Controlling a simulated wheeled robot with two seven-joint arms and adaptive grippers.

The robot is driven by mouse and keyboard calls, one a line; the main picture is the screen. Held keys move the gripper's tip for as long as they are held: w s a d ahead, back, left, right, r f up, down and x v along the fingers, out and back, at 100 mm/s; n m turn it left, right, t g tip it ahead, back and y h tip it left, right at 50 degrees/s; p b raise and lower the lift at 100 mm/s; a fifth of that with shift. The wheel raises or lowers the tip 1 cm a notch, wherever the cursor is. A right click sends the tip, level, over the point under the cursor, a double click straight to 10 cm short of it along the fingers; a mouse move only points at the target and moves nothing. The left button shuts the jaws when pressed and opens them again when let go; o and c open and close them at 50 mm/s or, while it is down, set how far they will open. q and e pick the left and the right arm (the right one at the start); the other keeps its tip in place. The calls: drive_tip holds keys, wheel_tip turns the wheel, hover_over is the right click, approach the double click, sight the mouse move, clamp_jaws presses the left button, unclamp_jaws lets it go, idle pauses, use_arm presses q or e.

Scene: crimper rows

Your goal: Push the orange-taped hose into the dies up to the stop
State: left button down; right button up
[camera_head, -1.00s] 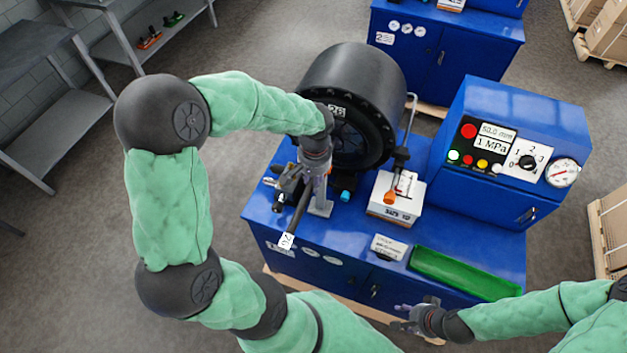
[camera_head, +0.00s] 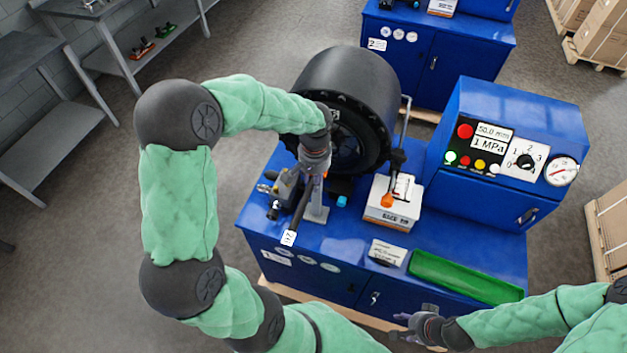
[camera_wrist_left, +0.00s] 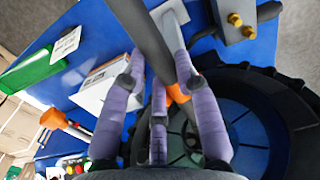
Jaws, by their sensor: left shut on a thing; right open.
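My left gripper (camera_head: 311,175) is shut on the hose just in front of the black crimper head (camera_head: 352,75). In the left wrist view the hose (camera_wrist_left: 143,30) passes between the purple fingers (camera_wrist_left: 168,90), and orange tape (camera_wrist_left: 178,93) shows on it close to the fingers. The dies (camera_wrist_left: 245,125) are dark, and the hose's far end and the stop are hidden. My right gripper (camera_head: 405,328) is open and empty by the cabinet's front.
A white box (camera_head: 393,203) stands right of the head, with an orange-knobbed lever (camera_head: 387,200) over it. A green tray (camera_head: 463,277) lies at the front right. The control cabinet (camera_head: 512,115) reads 50.0 mm and 1 MPa. A clamp-like fixture (camera_head: 283,190) stands left of my gripper.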

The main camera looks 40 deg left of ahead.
use_arm(q)
drive_tip(key=shift+f+b, duration=0.4)
idle(0.4)
drive_tip(key=c, duration=0.9)
unclamp_jaws()
drive_tip(key=shift+o, duration=0.2)
drive_tip(key=o, duration=0.9)
drive_tip(key=shift+c, duration=0.2)
drive_tip(key=shift+r, duration=0.15)
drive_tip(key=shift+r+p, duration=2.35)
drive_tip(key=shift+r, duration=1.05)
